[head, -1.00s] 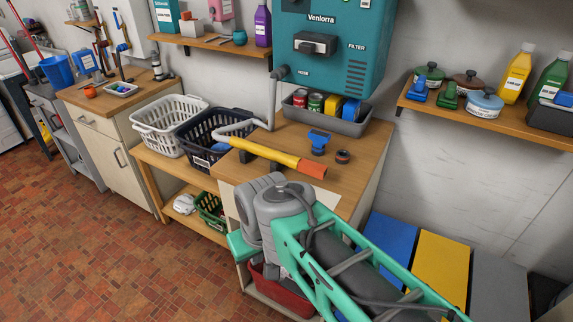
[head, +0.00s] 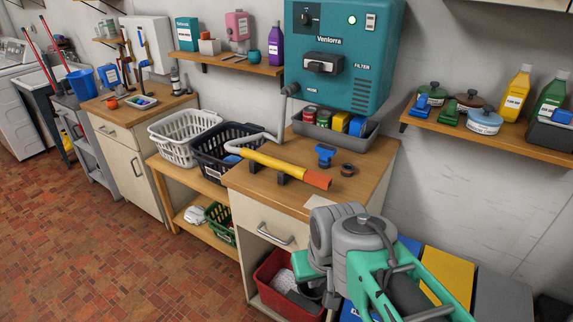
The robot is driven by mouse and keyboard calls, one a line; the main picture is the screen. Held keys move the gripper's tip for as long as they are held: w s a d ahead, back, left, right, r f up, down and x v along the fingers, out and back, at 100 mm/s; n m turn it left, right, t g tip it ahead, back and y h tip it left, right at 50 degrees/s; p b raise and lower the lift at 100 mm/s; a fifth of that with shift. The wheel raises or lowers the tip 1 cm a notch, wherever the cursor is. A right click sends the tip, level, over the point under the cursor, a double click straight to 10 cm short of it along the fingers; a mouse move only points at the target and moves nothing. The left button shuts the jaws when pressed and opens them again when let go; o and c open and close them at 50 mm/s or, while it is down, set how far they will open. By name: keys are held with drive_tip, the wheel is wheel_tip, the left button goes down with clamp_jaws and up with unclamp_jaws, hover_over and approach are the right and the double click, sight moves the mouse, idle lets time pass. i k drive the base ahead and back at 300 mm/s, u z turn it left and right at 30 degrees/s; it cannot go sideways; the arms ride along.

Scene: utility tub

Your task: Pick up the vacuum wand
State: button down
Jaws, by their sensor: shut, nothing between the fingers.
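The vacuum wand (head: 273,163) is a yellow tube with an orange end at the right. It lies across the wooden counter (head: 345,181), raised on dark supports. A grey hose (head: 245,139) bends from its left end toward the teal wall unit (head: 343,55). My grey and green arm fills the lower right, in front of and below the counter, apart from the wand. My gripper's fingers cannot be made out in this view. Nothing hides the wand's yellow tube or orange end.
A blue nozzle (head: 325,155) and a small dark ring (head: 347,169) sit right of the wand. White (head: 183,146) and dark (head: 211,167) baskets stand to its left. A red bin (head: 272,282) sits under the counter. The tiled floor at left is clear.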

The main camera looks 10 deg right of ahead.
sight(297, 172)
drive_tip(key=u, duration=0.55)
drive_tip(key=i, duration=0.55)
drive_tip(key=u, duration=0.45)
